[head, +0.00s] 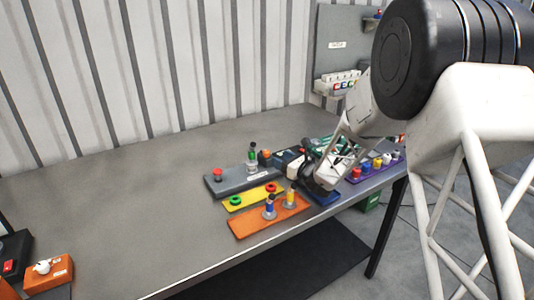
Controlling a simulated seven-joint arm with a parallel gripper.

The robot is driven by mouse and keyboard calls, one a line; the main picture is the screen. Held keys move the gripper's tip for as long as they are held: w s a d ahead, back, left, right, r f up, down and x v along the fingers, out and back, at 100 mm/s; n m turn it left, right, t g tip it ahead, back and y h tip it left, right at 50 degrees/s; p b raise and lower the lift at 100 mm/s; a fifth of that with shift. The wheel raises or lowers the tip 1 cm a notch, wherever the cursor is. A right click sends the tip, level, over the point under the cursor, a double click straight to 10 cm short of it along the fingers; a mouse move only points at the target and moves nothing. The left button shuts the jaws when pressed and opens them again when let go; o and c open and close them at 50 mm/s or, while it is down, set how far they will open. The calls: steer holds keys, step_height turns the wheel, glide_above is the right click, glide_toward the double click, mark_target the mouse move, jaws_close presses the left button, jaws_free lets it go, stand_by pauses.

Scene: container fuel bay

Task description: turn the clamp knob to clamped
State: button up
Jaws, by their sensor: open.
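My gripper (318,180) is low over the right part of the grey bench, at the end of my white arm. Its jaws are open, and no held object shows between them. I cannot tell from this view which part is the clamp knob. Dark and white parts lie at and just left of the gripper, partly hidden by it. A grey plate (230,184) left of the gripper carries a red button (218,174) and a green-topped post (252,157). An orange box (50,274) with a white knob (43,267) sits at the far lower left.
A yellow plate (237,207) with green and red rings and an orange plate (250,226) with blue and yellow posts lie near the gripper. A purple tray (372,171) holds coloured pieces at right. A grey panel (335,60) stands behind. The bench's left middle is clear.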

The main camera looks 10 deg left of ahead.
mark_target(269, 153)
steer(key=shift+x, duration=3.85)
steer(key=c, duration=0.9)
